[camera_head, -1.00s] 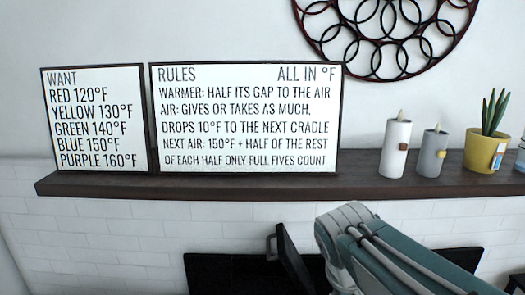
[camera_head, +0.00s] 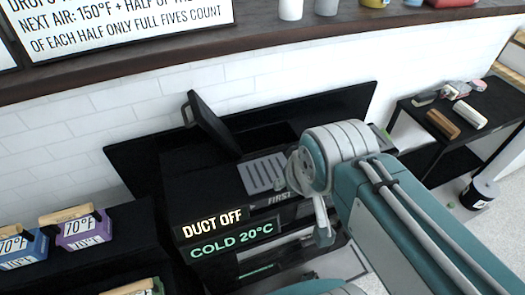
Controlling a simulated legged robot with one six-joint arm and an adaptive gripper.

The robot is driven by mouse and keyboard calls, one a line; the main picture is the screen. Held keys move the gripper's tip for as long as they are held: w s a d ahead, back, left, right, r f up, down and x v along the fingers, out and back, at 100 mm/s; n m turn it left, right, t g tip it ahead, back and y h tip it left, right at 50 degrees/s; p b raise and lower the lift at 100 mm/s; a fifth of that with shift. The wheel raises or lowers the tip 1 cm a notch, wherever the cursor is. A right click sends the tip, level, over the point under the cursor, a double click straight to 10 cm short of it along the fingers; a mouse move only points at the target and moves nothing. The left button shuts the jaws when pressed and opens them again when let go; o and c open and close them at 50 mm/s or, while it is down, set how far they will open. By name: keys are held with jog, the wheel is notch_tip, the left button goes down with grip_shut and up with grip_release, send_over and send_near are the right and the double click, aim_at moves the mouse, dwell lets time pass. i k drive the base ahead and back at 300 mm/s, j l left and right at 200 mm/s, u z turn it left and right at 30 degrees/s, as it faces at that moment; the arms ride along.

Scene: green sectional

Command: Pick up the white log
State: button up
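The white log (camera_head: 469,115) lies on the black side table (camera_head: 458,160) at the right. A brown log (camera_head: 443,124) lies beside it on the left. My arm reaches in from the lower right, and what seems to be part of my gripper (camera_head: 323,225) hangs below its pale grey joint. It is over the black stove area, well left of the white log and apart from it. The fingers are mostly hidden by the arm, so their opening does not show.
Smaller blocks (camera_head: 449,91) lie behind the logs. A black stove unit (camera_head: 205,190) reads "DUCT OFF" and "COLD 20°C", with a raised black lid (camera_head: 212,125). Labelled holders (camera_head: 84,230) stand at lower left. A dark mantel (camera_head: 170,62) runs above. A canister (camera_head: 480,193) stands on the floor.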

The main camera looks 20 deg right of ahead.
aim_at(475, 119)
jog(key=k+z, duration=0.1)
jog(key=z, duration=0.35)
jog(key=k+l+z, duration=0.15)
jog(key=z, duration=0.35)
jog(key=k+l+z, duration=0.1)
jog(key=z, duration=0.35)
jog(key=l+z, duration=0.15)
jog(key=z, duration=0.35)
jog(key=i+l+z, duration=0.15)
jog(key=l, duration=0.2)
jog(key=i+l+z, duration=0.1)
jog(key=l, duration=0.2)
jog(key=i+l+z, duration=0.4)
jog(key=i+l, duration=0.2)
jog(key=i+l+z, duration=0.45)
jog(key=i, duration=0.25)
jog(key=i+u, duration=0.45)
jog(key=i, duration=0.2)
jog(key=i+l+u, duration=0.2)
jog(key=i+u, duration=0.25)
jog(key=i, duration=0.15)
jog(key=i+j+u, duration=0.1)
jog(key=u, duration=0.3)
jog(key=i+u, duration=0.25)
jog(key=u, duration=0.15)
jog(key=i+u, duration=0.15)
jog(key=u, duration=0.25)
jog(key=i+l+u, duration=0.15)
jog(key=u, duration=0.25)
